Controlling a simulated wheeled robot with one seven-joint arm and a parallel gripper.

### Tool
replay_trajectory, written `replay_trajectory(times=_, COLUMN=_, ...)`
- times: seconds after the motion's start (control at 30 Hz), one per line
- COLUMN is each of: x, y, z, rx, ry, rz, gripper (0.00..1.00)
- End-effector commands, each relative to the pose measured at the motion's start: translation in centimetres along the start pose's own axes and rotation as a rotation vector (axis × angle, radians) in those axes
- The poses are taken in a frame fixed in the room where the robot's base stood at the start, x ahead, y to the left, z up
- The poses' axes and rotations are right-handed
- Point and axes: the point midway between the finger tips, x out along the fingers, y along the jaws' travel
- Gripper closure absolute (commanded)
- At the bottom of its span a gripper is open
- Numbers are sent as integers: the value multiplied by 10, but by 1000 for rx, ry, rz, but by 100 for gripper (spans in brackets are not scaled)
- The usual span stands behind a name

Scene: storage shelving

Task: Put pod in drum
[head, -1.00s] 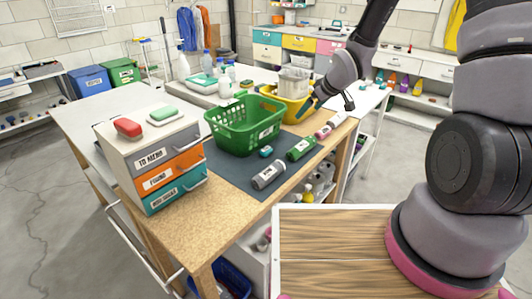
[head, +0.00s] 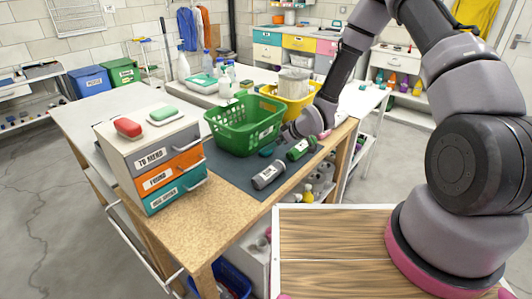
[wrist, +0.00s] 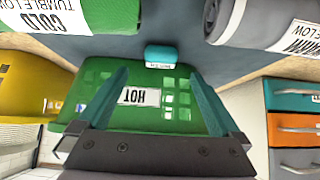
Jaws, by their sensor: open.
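The small teal block with a white label, likely the pod (wrist: 160,56), lies on the dark mat beside the green basket. In the head view the teal pod (head: 266,152) is just left of my gripper (head: 287,138), whose fingertips are hard to make out there. In the wrist view my gripper (wrist: 157,76) is open, its two teal fingers spread on either side of the pod's line. The pod is beyond the fingertips, with nothing between the fingers but the basket behind. I cannot identify a drum in these views.
The green basket (head: 222,128) labelled HOT stands close behind the pod. A grey roll (head: 269,175) and a green roll (head: 302,148) lie in front. A yellow basket (head: 305,103) is behind my arm. A drawer unit (head: 160,180) stands at left.

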Motion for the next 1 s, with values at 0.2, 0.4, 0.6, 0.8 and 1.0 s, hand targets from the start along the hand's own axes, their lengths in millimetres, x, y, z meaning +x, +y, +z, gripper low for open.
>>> replay_trajectory(times=0.2, x=34, y=-1, z=0, rx=1, ry=-1, rz=0, gripper=0)
replay_trajectory(times=0.4, x=44, y=-1, z=0, rx=1, ry=-1, rz=0, gripper=0)
replay_trajectory(times=0.6, x=44, y=0, z=0, rx=1, ry=-1, rz=0, gripper=19)
replay_trajectory(times=0.8, x=43, y=0, z=0, rx=1, ry=-1, rz=0, gripper=89)
replay_trajectory(times=1.0, x=43, y=0, z=0, rx=1, ry=-1, rz=0, gripper=98)
